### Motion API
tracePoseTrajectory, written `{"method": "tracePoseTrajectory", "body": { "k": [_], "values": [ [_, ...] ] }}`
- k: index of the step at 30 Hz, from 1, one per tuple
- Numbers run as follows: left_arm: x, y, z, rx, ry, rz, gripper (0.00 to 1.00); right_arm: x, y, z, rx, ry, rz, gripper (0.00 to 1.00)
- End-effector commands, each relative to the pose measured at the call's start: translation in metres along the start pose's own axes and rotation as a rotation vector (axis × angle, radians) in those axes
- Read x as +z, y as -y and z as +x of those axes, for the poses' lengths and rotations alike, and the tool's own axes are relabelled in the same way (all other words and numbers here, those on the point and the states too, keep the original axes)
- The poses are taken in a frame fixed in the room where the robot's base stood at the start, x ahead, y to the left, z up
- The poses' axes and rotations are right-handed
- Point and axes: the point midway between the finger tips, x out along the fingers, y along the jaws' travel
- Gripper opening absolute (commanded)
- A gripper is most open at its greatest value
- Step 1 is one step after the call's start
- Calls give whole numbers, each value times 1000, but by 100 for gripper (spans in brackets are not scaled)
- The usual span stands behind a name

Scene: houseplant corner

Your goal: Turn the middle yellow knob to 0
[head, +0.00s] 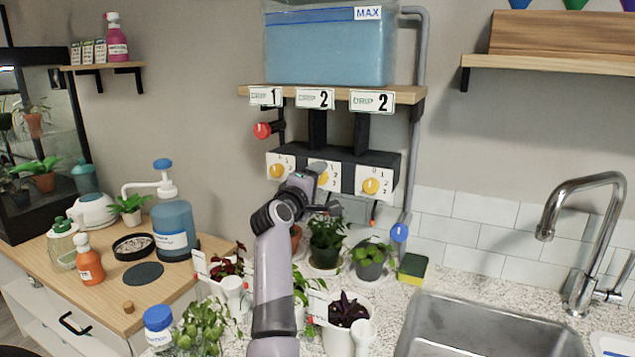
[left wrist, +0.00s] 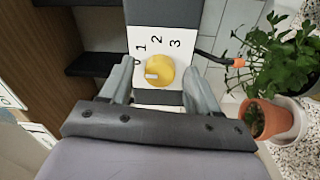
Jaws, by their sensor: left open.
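The middle yellow knob (head: 322,178) sits on a white dial plate in the dark valve block under the shelf. My left gripper (head: 312,187) is at this knob and partly covers its plate. In the left wrist view the yellow knob (left wrist: 160,70) lies between my two spread fingers, with visible gaps on both sides. A pale mark shows on the knob's left side in that view, and the plate (left wrist: 146,41) carries the digits 0 to 3. The middle drip sign (head: 315,98) reads 2. My right gripper is not in view.
The left yellow knob (head: 277,171) and right yellow knob (head: 371,186) flank the middle one. A red knob (head: 262,130) sticks out at the upper left. A blue water tank (head: 328,47) stands above. Potted plants (head: 325,240) crowd the counter below, beside the sink (head: 480,325).

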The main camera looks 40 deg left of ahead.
Motion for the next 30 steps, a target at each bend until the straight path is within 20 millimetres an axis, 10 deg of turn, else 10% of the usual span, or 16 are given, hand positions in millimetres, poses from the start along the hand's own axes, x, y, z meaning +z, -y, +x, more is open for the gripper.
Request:
{"method": "tracePoseTrajectory", "body": {
  "k": [15,30],
  "values": [
    [0,2,-57,-1,-1,-1,61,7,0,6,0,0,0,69],
    [0,1,-68,-2,0,-2,61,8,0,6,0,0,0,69]
  ]
}}
